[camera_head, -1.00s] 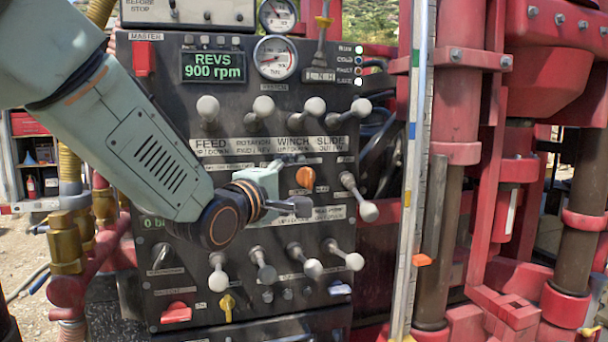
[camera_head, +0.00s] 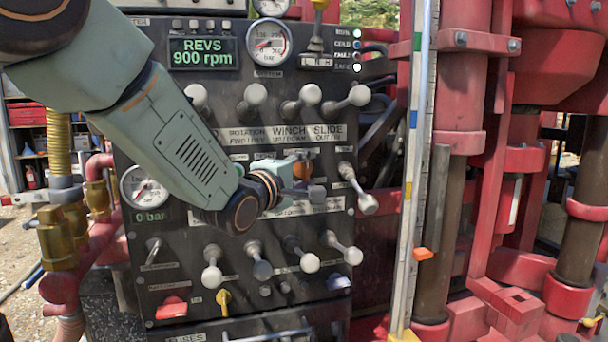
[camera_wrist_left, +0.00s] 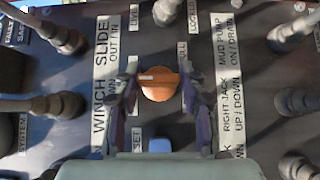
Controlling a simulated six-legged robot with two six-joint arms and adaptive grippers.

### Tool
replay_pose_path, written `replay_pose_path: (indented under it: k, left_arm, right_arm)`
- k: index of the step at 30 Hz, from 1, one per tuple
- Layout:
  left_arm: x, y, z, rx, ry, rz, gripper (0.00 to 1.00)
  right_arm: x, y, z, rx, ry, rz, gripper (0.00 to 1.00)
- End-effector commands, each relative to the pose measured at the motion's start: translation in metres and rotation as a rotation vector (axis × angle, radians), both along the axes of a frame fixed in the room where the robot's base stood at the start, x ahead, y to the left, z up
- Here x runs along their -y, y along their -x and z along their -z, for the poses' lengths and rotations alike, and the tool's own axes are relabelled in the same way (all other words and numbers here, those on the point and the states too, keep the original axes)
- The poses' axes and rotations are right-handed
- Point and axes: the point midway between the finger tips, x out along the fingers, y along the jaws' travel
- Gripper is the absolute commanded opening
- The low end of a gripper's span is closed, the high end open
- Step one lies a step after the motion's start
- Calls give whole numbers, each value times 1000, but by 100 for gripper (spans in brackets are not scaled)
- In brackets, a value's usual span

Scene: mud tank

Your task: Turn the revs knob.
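The orange round knob (camera_head: 303,169) sits on the dark control panel, partly hidden behind my left gripper (camera_head: 312,186) in the head view. In the left wrist view the knob (camera_wrist_left: 159,84) shows whole, with a pale mark across its face. The open fingers of my left gripper (camera_wrist_left: 158,78) appear on either side of it, with a gap on each side. I cannot tell how far the fingertips are from the panel. The green display (camera_head: 203,53) reads REVS 900 rpm. My right gripper is not in view.
Several grey ball-topped levers stand out around the knob, including one at the right (camera_head: 366,203) and one above (camera_head: 308,95). A blue button (camera_wrist_left: 160,145) lies below the knob in the wrist view. A pressure gauge (camera_head: 145,187) is at the panel's left.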

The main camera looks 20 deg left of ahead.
Motion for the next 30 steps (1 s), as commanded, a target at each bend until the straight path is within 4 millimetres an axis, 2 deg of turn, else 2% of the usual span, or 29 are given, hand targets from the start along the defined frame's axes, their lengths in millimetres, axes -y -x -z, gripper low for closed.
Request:
replay_pose_path:
  k: [1, 8, 15, 20, 30]
  left_arm:
    - [0, 1, 5, -14, 1, -2, 28]
    - [0, 1, 7, -18, 0, -1, 8]
    - [0, 2, 8, -24, -6, 0, 8]
    - [0, 2, 6, -43, -32, 1, 8]
    - [1, 2, 1, -145, -181, 3, 8]
  right_arm:
    - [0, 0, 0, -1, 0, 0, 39]
    - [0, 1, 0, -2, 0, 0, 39]
    - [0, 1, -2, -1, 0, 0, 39]
    - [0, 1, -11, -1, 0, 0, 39]
    - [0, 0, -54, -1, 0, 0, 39]
